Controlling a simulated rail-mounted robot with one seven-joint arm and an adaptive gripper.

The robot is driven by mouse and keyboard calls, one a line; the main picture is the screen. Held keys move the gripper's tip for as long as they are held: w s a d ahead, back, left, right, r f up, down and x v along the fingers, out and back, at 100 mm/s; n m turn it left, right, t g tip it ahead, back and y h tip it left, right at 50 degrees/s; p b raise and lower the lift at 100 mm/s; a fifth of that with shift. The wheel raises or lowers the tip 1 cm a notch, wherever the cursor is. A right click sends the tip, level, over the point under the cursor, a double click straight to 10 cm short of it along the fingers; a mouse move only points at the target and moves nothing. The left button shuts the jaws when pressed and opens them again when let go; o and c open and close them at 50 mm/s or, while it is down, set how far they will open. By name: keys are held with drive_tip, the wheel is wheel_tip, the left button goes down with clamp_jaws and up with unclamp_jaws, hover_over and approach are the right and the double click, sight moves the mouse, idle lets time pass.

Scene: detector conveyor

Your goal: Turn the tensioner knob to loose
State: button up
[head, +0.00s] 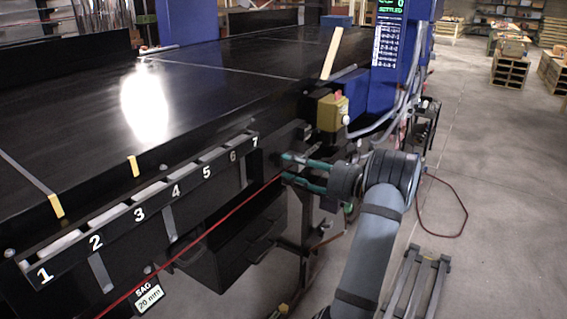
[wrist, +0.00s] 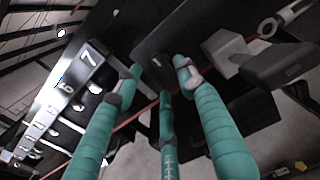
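My gripper (head: 288,167) has teal fingers and reaches to the conveyor's side, just right of the number 7. In the wrist view its fingers (wrist: 158,72) are spread. A dark knob-like piece with a small white mark (wrist: 157,68) shows between the fingertips; it looks like the tensioner knob. The fingertips are on either side of it, and I cannot tell whether any finger touches it. The knob cannot be made out in the head view. No loose or tight label is readable.
The black conveyor (head: 90,105) fills the left, with a numbered strip (head: 140,212) and a red cord (head: 215,225) along its side. A "SAG 20 mm" tag (head: 148,297) hangs below. A yellow box (head: 332,112) is above my gripper. A grey block with a dark handle (wrist: 262,62) is close right.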

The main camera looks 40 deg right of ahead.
sight(280, 161)
drive_tip(key=v, duration=0.8)
drive_tip(key=shift+w+a, duration=0.1)
drive_tip(key=shift+w, duration=0.1)
drive_tip(key=x, duration=1.1)
drive_tip(key=shift+w+a, duration=0.1)
drive_tip(key=shift+w, duration=0.2)
drive_tip(key=shift+w+r, duration=0.1)
drive_tip(key=shift+m+p, duration=0.3)
